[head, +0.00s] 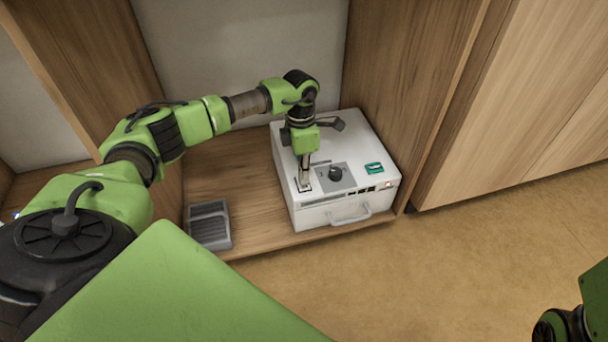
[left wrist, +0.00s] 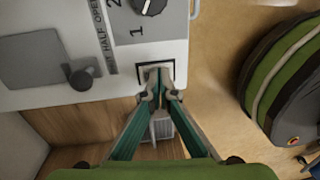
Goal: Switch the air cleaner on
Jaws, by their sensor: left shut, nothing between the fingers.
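The air cleaner (head: 350,140) is a white box on the wooden shelf of an open cabinet bay. Its top has a black dial (head: 336,174) on a grey plate, a green piece (head: 374,168) near the right front corner, and a black-framed square switch (head: 304,187) near the left front corner. My left gripper (head: 305,183) points down, shut and empty, right at that square. In the left wrist view the shut fingertips (left wrist: 161,93) overlap the framed square (left wrist: 155,70) and hide part of it. I cannot tell whether they touch it or which way the switch is set.
A grey ribbed block (head: 209,224) stands on the shelf (head: 235,185) left of the air cleaner. A handle (head: 348,214) sticks out at the box's front. Wooden cabinet walls (head: 410,80) close in both sides.

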